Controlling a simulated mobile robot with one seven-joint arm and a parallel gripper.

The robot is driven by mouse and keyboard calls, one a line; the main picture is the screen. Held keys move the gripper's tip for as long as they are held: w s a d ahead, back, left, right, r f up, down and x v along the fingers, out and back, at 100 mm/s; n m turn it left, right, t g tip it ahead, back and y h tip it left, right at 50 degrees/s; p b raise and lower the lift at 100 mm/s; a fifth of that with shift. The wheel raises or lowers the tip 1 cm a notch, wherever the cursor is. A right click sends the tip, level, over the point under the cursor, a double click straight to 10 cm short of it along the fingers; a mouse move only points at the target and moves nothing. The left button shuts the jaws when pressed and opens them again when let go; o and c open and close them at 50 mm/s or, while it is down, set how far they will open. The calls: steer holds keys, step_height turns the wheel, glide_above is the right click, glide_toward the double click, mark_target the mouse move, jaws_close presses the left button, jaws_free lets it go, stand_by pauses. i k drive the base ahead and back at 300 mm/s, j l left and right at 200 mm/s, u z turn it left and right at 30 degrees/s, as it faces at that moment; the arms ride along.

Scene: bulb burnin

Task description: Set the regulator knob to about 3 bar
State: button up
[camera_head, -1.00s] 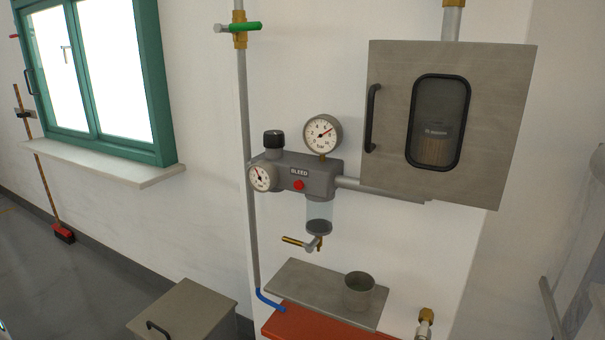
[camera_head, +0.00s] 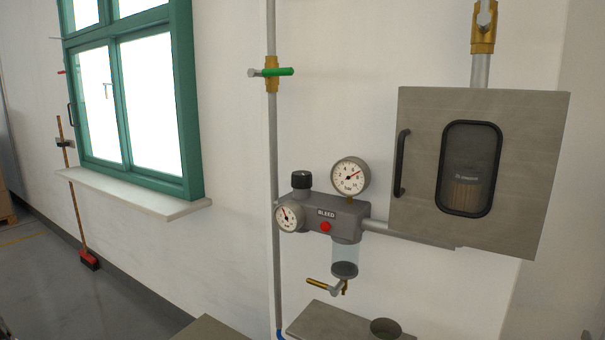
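The regulator is a grey block (camera_head: 330,221) mounted on the wall pipe, with a red button and a "BLEED" label on its front. The regulator knob (camera_head: 300,180) is a black ribbed cap on top of the block's left end. A large round gauge (camera_head: 350,176) stands above the block; its red needle points to the upper right. A smaller gauge (camera_head: 289,217) is on the block's left front, with its needle toward the upper left. The exact readings are too small to tell. My gripper is not in view.
A green-handled valve (camera_head: 272,72) sits on the vertical pipe above. A grey cabinet (camera_head: 416,218) with a dark window is at right. A clear bowl with a brass-handled drain (camera_head: 328,287) hangs below the block. A window sill (camera_head: 134,196) is at left.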

mark_target(301, 180)
steer(key=i+l+u, duration=0.15)
steer(key=u, duration=0.25)
steer(key=i+l+u, duration=0.2)
steer(key=u, duration=0.25)
